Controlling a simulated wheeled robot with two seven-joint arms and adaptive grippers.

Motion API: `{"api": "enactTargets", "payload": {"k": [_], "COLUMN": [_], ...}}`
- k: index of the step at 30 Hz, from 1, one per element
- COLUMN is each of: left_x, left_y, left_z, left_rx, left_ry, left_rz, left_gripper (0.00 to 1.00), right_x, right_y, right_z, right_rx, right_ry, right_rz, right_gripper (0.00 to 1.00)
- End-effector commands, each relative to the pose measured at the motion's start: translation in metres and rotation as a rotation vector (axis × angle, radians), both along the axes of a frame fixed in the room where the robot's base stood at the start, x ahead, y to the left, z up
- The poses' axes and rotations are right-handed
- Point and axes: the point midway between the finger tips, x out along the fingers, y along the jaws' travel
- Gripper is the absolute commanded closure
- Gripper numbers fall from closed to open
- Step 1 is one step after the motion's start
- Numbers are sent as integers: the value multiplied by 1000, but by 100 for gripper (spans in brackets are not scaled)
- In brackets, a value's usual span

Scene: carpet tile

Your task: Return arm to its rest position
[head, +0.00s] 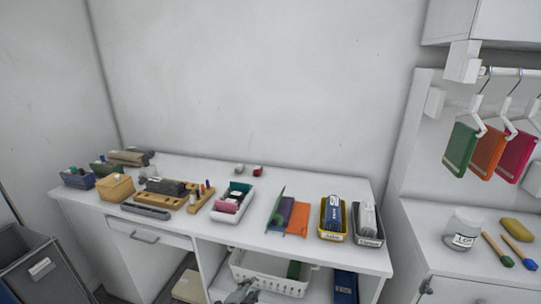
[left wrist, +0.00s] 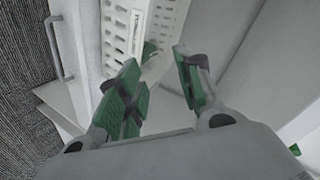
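My left gripper (head: 240,292) shows at the bottom edge of the head view, in front of the desk's open shelf and close to the white basket. In the left wrist view its two green-padded fingers (left wrist: 158,76) stand apart, with nothing clearly held between them. The white slotted basket (left wrist: 172,22) lies beyond the fingertips there, with a bit of green in it. The rest of my left arm is largely out of the head view.
The white desk (head: 335,255) carries trays and stationery. The perforated basket (head: 268,275) stands on the shelf below, beside a dark blue binder (head: 345,286). A grey bin (head: 28,265) stands at left. A cabinet (head: 480,285) with a jar (head: 462,230) stands at right.

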Motion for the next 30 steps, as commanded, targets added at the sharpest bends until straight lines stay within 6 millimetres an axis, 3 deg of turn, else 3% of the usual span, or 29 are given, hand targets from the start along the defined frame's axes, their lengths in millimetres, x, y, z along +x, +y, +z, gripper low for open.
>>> {"api": "enactTargets", "payload": {"k": [1,8,14,23,30], "left_x": [-1,-18,-53,-136,-223], "left_y": [13,70,120,181,216], "left_z": [-19,-100,-170,-263,-323], "left_rx": [-22,-135,-219,-295,-324], "left_ry": [41,218,362,552,691], "left_rz": [30,190,340,556,717], "left_gripper": [65,65,65,65,65], "right_x": [0,0,0,0,0], "right_y": [0,0,0,0,0], "right_z": [0,0,0,0,0], "right_rx": [0,0,0,0,0], "right_ry": [0,0,0,0,0], "right_rz": [0,0,0,1,1], "right_gripper": [60,60,60,60,60]}}
